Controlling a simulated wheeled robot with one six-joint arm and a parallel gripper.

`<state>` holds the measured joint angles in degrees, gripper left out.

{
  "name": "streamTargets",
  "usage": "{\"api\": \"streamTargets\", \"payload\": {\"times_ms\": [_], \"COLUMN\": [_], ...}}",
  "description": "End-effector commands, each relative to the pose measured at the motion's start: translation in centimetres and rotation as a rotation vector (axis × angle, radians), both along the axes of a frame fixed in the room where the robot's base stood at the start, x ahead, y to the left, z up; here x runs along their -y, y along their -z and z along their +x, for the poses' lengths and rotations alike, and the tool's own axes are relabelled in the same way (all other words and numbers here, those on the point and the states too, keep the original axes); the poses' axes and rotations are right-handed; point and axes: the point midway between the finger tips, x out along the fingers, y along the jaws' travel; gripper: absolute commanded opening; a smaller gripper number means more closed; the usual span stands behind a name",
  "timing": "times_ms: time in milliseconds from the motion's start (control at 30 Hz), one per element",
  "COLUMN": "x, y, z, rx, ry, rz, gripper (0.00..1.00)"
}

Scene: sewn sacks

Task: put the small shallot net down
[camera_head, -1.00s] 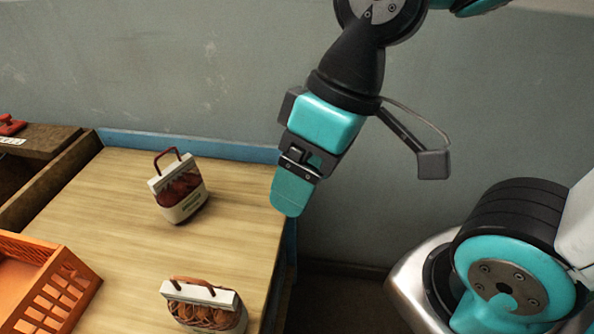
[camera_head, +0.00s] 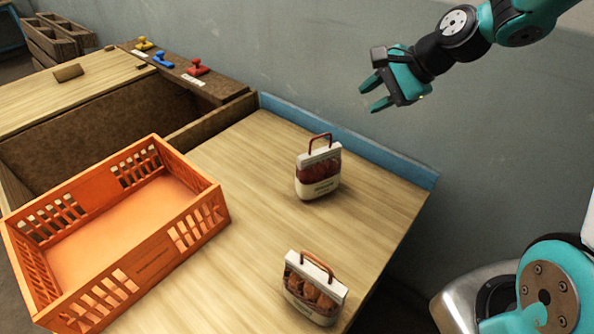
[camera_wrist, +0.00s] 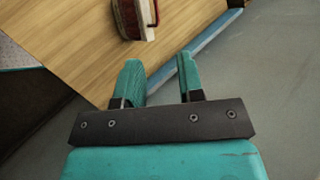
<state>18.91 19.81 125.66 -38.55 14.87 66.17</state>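Two small nets stand upright on the wooden table, each with a white top band, a pale label and a loop handle. The farther net (camera_head: 318,178) has dark red contents and a red handle. The nearer net (camera_head: 313,297) has orange-brown contents and a brown handle. I cannot read the labels to tell which is the shallot net. My gripper (camera_head: 368,98) is open and empty, above and right of the farther net, touching neither. In the wrist view its two fingers (camera_wrist: 158,62) are apart, with a dark red net (camera_wrist: 131,18) beyond them, partly cut off.
An orange crate (camera_head: 213,207) sits on the left of the table, its visible floor empty. Yellow, blue and red-handled stamps (camera_head: 197,68) stand on a ledge at the back. A blue strip (camera_head: 352,143) edges the table toward the grey wall. Bare wood lies between crate and nets.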

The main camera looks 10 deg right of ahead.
Motion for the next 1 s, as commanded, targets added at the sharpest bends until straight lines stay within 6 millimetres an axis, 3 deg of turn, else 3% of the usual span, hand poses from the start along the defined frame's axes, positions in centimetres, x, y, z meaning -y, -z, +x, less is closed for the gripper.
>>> {"api": "streamTargets", "payload": {"times_ms": [167,500,800,1000], "x": [-0.4,-3.5,-5.0,-6.8], "y": [2.4,7.9,9.8,12.1], "z": [1.1,3.9,4.8,5.5], "rx": [-0.009,-0.007,-0.005,-0.005], "ry": [0.021,0.026,0.024,0.022], "rz": [0.007,0.004,0.003,0.003], "gripper": [0.35,0.35,0.35,0.35]}}
